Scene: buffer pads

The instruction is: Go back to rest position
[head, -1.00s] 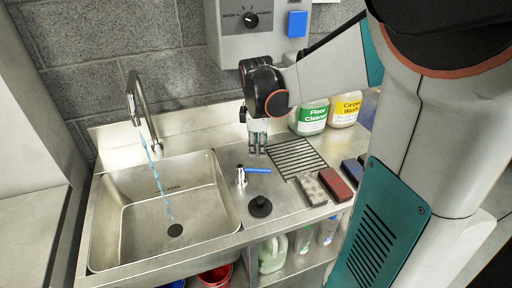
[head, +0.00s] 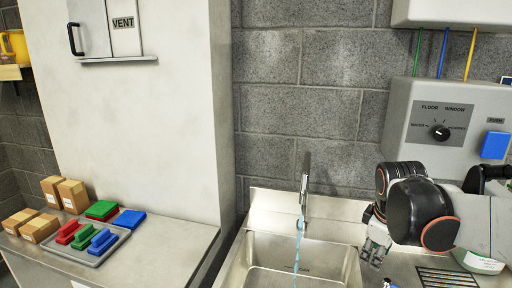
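My gripper (head: 374,252) hangs at the lower right of the head view, over the right rim of the steel sink (head: 262,266). Its fingers point down, and I see nothing held between them. The fingers are small and partly side-on, so I cannot tell how far apart they are. My arm reaches in from the right edge.
Water runs from the tap (head: 305,185) into the sink. A dispenser box with a dial (head: 440,132) hangs on the wall above my gripper. On the left counter (head: 165,262) stand cardboard boxes (head: 72,195) and a tray (head: 93,258) with coloured pads.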

